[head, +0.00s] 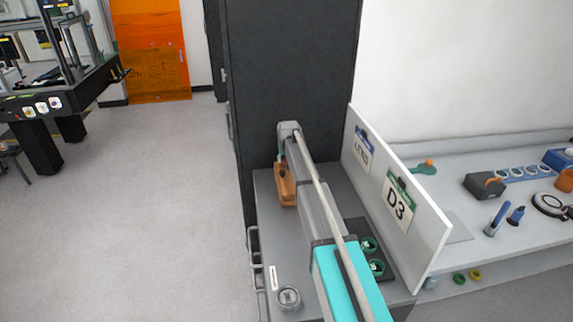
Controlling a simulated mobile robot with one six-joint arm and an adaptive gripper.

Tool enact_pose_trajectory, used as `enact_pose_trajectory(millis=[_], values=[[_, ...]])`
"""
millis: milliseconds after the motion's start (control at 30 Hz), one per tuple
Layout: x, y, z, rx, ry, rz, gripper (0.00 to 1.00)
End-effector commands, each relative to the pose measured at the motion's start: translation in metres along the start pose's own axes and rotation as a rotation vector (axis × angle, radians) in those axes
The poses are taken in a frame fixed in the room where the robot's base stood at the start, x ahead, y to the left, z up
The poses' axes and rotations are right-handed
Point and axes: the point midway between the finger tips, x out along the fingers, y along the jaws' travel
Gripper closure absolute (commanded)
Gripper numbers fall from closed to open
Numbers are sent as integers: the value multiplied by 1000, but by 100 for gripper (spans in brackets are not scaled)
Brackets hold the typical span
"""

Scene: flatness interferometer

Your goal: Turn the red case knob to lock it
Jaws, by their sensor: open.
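I cannot make out a red case or its knob in the head view. A small orange-brown object (286,188) lies on the grey cabinet top (265,228), partly hidden by a long grey and teal arm-like part that I take to be mine. My gripper's fingers are not visible, so I cannot say where they are relative to anything.
A white panel (428,238) with a "D3" sign stands along the cabinet top's right side. Green round parts (376,267) sit in a dark tray, and a round metal part (288,297) lies near the front. A bench (470,192) holds optics. Open floor (150,200) lies left.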

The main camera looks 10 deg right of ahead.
Motion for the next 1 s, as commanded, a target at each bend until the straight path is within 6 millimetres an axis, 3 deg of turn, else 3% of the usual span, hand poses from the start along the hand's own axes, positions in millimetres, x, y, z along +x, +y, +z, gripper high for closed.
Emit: enact_pose_trajectory(millis=[500, 533, 800, 967, 1000], values=[[7, 0, 0, 0, 0, 0, 50], [7, 0, 0, 0, 0, 0, 52], [7, -1, 0, 0, 0, 0, 100], [7, -1, 0, -1, 0, 0, 100], [7, 7, 0, 2, 0, 1, 100]])
